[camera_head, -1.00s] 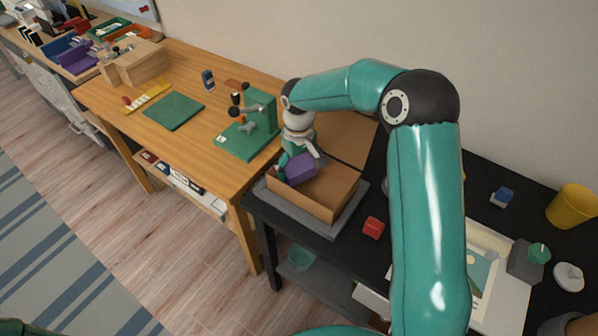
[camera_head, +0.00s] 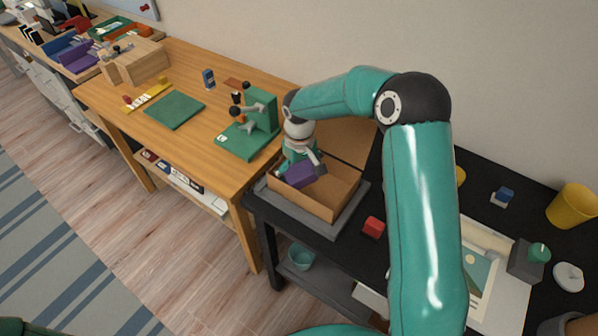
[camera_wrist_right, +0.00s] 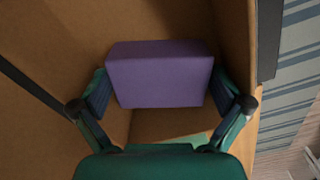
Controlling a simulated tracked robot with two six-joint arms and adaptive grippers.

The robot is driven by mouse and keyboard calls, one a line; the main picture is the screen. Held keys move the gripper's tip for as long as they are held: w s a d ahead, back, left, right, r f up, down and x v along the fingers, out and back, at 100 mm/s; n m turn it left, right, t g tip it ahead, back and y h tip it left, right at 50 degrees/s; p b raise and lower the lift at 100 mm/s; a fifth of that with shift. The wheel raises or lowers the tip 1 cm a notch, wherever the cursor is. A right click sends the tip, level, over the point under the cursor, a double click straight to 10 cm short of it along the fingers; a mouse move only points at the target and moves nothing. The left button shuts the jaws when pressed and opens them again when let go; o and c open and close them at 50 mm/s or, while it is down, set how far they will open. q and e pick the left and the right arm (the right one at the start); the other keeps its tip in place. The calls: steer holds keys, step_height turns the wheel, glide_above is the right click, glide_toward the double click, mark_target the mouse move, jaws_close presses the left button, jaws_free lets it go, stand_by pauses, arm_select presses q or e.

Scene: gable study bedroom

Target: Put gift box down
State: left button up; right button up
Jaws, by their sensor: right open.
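The gift box appears to be the plain purple block (camera_head: 299,175); no ribbon shows on it. It is inside an open cardboard box (camera_head: 309,199) on the black table. In the right wrist view the purple block (camera_wrist_right: 160,75) lies between my two fingers, against the brown cardboard (camera_wrist_right: 60,40). My right gripper (camera_head: 303,168) reaches down into the cardboard box. Its jaws (camera_wrist_right: 162,92) are open, with a finger close beside each end of the block; I cannot tell if they touch it. My left gripper is out of view.
The cardboard box stands on a grey tray (camera_head: 334,228). A red block (camera_head: 374,227) lies to its right on the black table. The wooden table (camera_head: 190,75) with a green stand (camera_head: 262,118) adjoins on the left. A yellow cup (camera_head: 572,206) stands far right.

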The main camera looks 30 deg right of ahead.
mark_target(299, 171)
step_height(299, 171, up, 12)
stand_by(0.5)
stand_by(0.3)
